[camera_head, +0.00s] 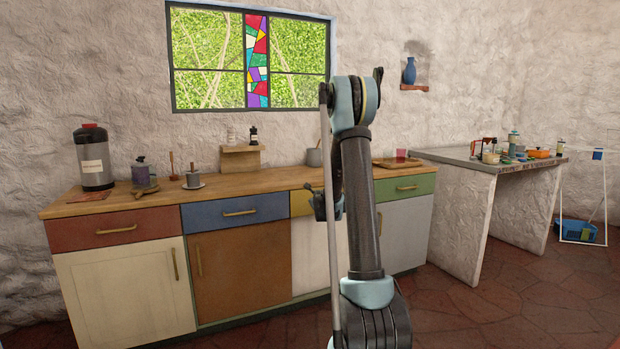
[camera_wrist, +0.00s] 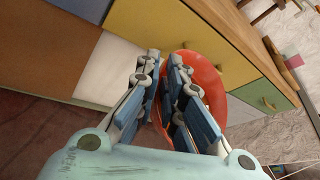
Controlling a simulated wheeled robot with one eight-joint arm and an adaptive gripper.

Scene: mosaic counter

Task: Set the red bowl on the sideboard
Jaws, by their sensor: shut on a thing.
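In the wrist view the red bowl (camera_wrist: 205,70) is held at its rim by my gripper (camera_wrist: 166,66), with one finger on each side of the wall. The bowl is tilted in this view and partly hidden by the fingers. The sideboard has a wooden top (camera_head: 222,181) and coloured drawers in the head view. In the wrist view its yellow drawer front (camera_wrist: 150,28) lies behind the bowl, and its wooden top (camera_wrist: 225,25) is at the upper right. In the head view my arm stands before the sideboard and the bowl is hidden.
A dark flask (camera_head: 93,165), small grinders and a wooden shelf (camera_head: 240,158) stand on the sideboard's left and middle. A tray (camera_head: 397,163) with a pink cup (camera_head: 401,155) is at its right. Bare top shows in front of the shelf. A cluttered stone counter (camera_head: 455,155) stands further right.

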